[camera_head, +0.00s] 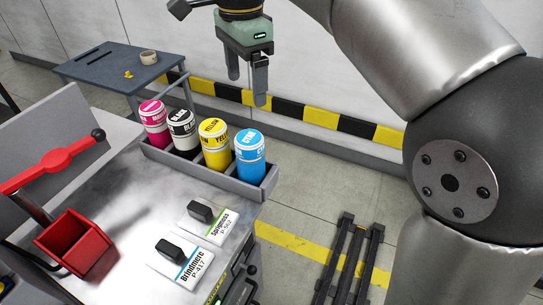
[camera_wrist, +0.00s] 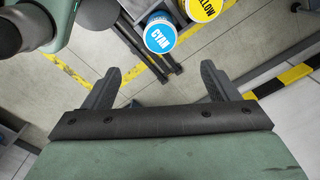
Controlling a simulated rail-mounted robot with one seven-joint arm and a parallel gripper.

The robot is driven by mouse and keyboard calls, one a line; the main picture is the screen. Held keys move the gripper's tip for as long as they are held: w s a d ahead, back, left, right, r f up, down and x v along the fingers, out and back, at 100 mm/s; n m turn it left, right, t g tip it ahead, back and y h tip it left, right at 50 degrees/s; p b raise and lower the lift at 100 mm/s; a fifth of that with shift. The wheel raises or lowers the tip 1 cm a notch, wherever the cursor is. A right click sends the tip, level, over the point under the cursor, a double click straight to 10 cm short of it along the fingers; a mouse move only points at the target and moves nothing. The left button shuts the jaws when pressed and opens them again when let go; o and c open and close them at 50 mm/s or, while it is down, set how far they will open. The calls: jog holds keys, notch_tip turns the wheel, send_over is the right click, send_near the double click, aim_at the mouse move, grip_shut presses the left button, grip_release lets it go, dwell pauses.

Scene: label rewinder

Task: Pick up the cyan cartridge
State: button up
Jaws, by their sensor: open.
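My gripper (camera_head: 247,90) is open and empty. It hangs above and behind the rack, apart from the cyan cartridge, fingers down. In the wrist view the cyan cartridge (camera_wrist: 160,36) shows at the top, beyond the open fingers of my gripper (camera_wrist: 160,80). The yellow cartridge is beside it, partly cut off.
Black (camera_head: 182,132) and magenta (camera_head: 155,125) cartridges fill the rack's left side. A red box (camera_head: 72,243), a red lever (camera_head: 55,160) and two label cards (camera_head: 183,262) are on or by the machine. A blue-grey table (camera_head: 105,66) stands behind. A black frame (camera_head: 348,262) stands at right.

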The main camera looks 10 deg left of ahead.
aim_at(249, 137)
notch_tip(249, 137, down, 17)
jog(key=shift+a+r, duration=0.1)
jog(key=c, duration=1.3)
jog(key=shift+c, duration=0.5)
jog(key=shift+r, duration=0.15)
